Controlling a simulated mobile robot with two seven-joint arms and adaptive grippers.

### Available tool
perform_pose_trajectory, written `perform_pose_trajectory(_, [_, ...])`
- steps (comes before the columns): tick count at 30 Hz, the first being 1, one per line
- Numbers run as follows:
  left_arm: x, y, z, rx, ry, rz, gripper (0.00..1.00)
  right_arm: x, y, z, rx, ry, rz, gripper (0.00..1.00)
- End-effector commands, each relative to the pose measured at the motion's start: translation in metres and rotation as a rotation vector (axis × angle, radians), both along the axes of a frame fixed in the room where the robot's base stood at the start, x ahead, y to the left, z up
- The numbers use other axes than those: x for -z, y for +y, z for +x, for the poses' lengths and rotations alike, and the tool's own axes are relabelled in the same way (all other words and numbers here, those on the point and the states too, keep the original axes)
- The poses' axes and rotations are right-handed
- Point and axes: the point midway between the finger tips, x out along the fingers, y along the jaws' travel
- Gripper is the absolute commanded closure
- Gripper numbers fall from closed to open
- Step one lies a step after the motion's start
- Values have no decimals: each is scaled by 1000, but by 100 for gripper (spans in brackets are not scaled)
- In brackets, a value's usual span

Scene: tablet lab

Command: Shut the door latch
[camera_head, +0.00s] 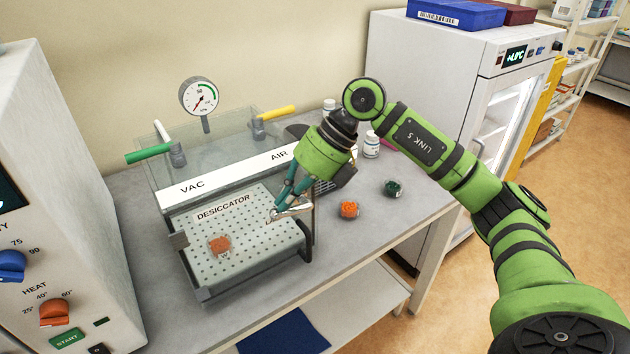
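The desiccator (228,265) is a clear box on the bench, with a white strip marked VAC and AIR and a perforated plate. A small orange item (219,245) shows on the plate. A dark curved bar (306,240) stands at its right front edge, and a grey block (178,240) is at its left edge. I cannot tell which part is the latch, or whether the door is fully closed. My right gripper (283,211) points down and left over the desiccator's right front, close to the dark bar. Contact and finger opening are unclear. My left gripper is not in view.
A pressure gauge (200,97), a green handle (149,153) and a yellow handle (277,113) rise at the desiccator. A control cabinet (62,215) is close on the left; a white fridge (430,75) stands behind.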

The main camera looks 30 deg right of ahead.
Motion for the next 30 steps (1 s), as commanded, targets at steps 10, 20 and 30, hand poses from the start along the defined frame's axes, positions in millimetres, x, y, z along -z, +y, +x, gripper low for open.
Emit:
perform_pose_trajectory(10, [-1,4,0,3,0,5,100,10,1,0,-3,-3,-31,100])
perform_pose_trajectory(20, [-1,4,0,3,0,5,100,16,3,0,-2,-4,-124,100])
perform_pose_trajectory(30, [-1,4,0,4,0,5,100,18,4,-1,-3,1,-133,100])
